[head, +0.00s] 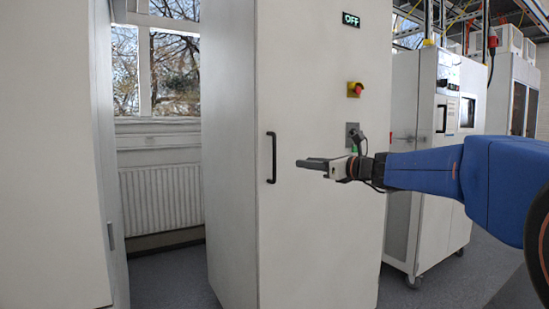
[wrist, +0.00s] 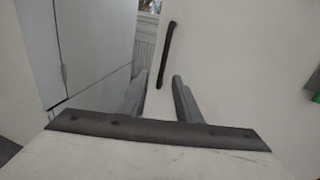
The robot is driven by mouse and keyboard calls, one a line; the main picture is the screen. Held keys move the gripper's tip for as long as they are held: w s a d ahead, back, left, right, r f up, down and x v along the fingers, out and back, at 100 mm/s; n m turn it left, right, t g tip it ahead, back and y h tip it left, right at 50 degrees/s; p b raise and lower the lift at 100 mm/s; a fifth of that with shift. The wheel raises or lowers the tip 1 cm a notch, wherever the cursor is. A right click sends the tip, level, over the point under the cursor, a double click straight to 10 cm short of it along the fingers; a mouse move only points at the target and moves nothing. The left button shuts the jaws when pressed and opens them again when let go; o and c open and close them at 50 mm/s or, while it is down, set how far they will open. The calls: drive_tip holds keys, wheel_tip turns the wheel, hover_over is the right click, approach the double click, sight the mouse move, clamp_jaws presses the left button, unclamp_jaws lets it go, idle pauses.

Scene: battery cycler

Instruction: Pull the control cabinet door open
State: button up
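The control cabinet is a tall white box, and its door (head: 320,245) faces me, flat and apparently closed. A black vertical bar handle (head: 271,158) is on the door's left side; in the wrist view the handle (wrist: 168,55) stands ahead of the fingers and slightly tilted. My gripper (head: 300,162) is to the right of the handle in the head view, pointing left, with a gap between. In the wrist view its two grey fingers (wrist: 160,88) are apart with nothing between them. The handle looks beyond the fingertips, not touching.
Another white cabinet (head: 50,150) stands at the left. A radiator (head: 160,197) is under the window between them. A wheeled cabinet (head: 435,150) stands at the right.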

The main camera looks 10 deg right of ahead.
drive_tip(key=shift+m, duration=0.4)
drive_tip(key=x, duration=1.1)
drive_tip(key=d+r+x, duration=0.1)
drive_tip(key=x, duration=0.5)
drive_tip(key=shift+w+a+r, duration=0.1)
drive_tip(key=shift+w+a, duration=0.1)
drive_tip(key=shift+w, duration=0.35)
drive_tip(key=shift+c, duration=0.7)
clamp_jaws()
